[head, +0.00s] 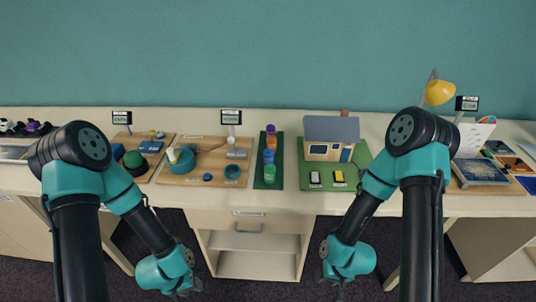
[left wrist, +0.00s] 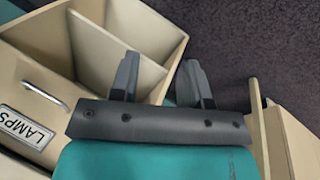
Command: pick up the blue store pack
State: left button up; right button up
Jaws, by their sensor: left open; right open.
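No thing here can be told for certain as the blue store pack. A small blue box (head: 151,146) lies on the left wooden board, and a flat blue piece (head: 527,184) lies at the far right. On the green house board are two small dark-based blocks, one white-topped (head: 315,179) and one yellow-topped (head: 339,177). My left gripper (head: 184,288) hangs low in front of the counter; in the left wrist view its fingers (left wrist: 160,80) are apart with nothing between them. My right gripper (head: 338,280) hangs low in front of the counter, its fingers barely visible, away from all objects.
The long counter (head: 285,203) carries boards, a model house (head: 330,138), stacked coloured cups (head: 269,160), a yellow lamp (head: 438,92) and small signs. Below is an open shelf cabinet (head: 253,240) with a drawer; it also shows in the left wrist view (left wrist: 118,22).

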pick_arm(q)
jog(key=shift+o, duration=0.3)
jog(key=o, duration=0.5)
jog(key=shift+o, duration=0.2)
